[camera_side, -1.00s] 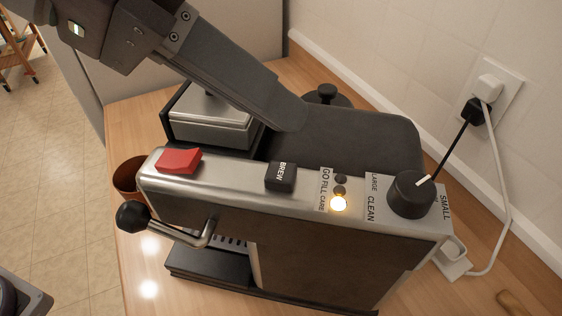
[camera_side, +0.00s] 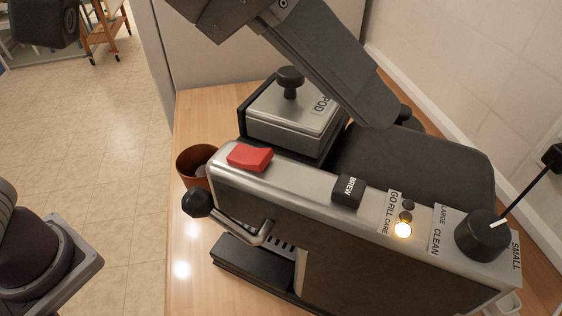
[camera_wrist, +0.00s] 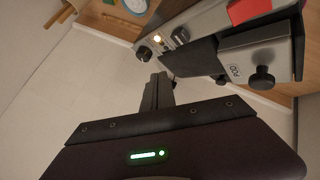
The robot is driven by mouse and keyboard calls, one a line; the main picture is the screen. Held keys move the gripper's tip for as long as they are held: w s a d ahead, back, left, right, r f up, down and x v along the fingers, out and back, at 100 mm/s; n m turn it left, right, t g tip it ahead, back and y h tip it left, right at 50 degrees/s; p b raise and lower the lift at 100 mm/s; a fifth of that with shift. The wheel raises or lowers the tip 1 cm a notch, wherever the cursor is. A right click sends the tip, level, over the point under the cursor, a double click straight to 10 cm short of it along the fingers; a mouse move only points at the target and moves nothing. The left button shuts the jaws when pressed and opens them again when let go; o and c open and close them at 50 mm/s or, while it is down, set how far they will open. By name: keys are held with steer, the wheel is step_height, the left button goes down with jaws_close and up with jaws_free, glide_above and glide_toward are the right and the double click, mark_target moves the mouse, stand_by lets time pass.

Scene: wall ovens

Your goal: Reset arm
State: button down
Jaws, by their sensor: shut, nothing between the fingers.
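My gripper (camera_side: 378,112) hangs above the back of the coffee machine (camera_side: 380,240) in the side view, past the pod box. Its fingers are together and empty, and they also show in the wrist view (camera_wrist: 157,90). The silver pod box (camera_side: 290,125) has a black knob (camera_side: 290,78) on top and looks closed. A red switch (camera_side: 249,157), a black BREW switch (camera_side: 347,190) and a black dial (camera_side: 482,235) sit along the machine's top edge. One yellow light (camera_side: 403,230) is lit. I cannot tell whether the fingers touch the machine.
A brown cup (camera_side: 196,163) stands on the wooden counter (camera_side: 205,110) beside the machine. A black-knobbed lever (camera_side: 198,203) sticks out at its front. A tiled wall (camera_side: 450,60) rises behind, with a black plug (camera_side: 553,156).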

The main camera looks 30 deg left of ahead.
steer(key=a+f+y, duration=0.1)
steer(key=a, duration=0.3)
steer(key=w+a+t, duration=0.1)
steer(key=a, duration=0.4)
steer(key=a+f+n+y, duration=0.1)
steer(key=a, duration=0.3)
steer(key=shift+w+a+f+t+y, duration=0.15)
steer(key=shift+w+f+t+y, duration=0.05)
steer(key=shift+f+t+y, duration=0.15)
steer(key=s+a+f+n+y, duration=0.1)
steer(key=s+a+f, duration=0.3)
steer(key=a, duration=0.5)
steer(key=s+a+f+n+y, duration=0.1)
steer(key=s+a+f+y, duration=0.3)
steer(key=a, duration=0.6)
step_height(320, 180, down, 3)
steer(key=shift+s+a+r+n, duration=0.2)
steer(key=shift+s+a+n, duration=0.1)
steer(key=shift+s, duration=0.4)
steer(key=shift+y, duration=0.25)
stand_by(3.3)
